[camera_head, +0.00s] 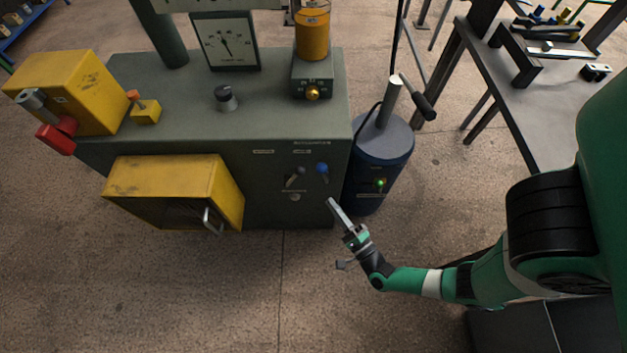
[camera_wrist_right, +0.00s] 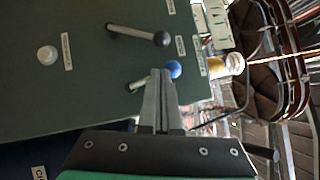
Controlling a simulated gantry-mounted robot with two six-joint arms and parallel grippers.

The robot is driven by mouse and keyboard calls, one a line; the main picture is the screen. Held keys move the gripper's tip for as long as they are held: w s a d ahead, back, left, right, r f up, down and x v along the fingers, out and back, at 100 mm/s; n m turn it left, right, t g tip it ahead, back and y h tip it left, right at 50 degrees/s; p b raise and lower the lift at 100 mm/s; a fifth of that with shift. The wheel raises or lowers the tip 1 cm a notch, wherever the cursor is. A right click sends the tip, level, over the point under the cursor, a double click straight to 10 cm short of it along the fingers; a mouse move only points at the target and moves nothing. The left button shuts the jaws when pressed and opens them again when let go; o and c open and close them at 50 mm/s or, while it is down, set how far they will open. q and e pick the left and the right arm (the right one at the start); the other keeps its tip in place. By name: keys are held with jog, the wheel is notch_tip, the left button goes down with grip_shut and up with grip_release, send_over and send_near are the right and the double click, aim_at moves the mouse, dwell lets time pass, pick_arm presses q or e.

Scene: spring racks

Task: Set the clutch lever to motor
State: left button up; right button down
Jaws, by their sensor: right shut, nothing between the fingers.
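On the front of the green machine cabinet (camera_head: 280,130) are a blue-knobbed lever (camera_head: 322,168) and a black-handled lever (camera_head: 297,174), side by side. The blue-knobbed lever (camera_wrist_right: 172,70) and the black-handled lever (camera_wrist_right: 140,35) also show in the right wrist view. Their small labels are too blurred to read, so I cannot tell for certain which is the clutch lever. My right gripper (camera_head: 332,202) is shut and empty, just below and in front of the blue knob. In the wrist view its fingertips (camera_wrist_right: 160,73) overlap the blue lever's shaft; contact is unclear. My left gripper is out of view.
A white button (camera_head: 294,197) sits below the levers. A dark blue cylinder (camera_head: 378,150) stands right beside the cabinet. A yellow box (camera_head: 180,175) juts from the front at left. A grey table (camera_head: 520,110) stands at the far right. The floor in front is clear.

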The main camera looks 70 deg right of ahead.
jog(key=b+x, duration=0.1)
jog(key=x, duration=0.9)
jog(key=shift+r, duration=0.1)
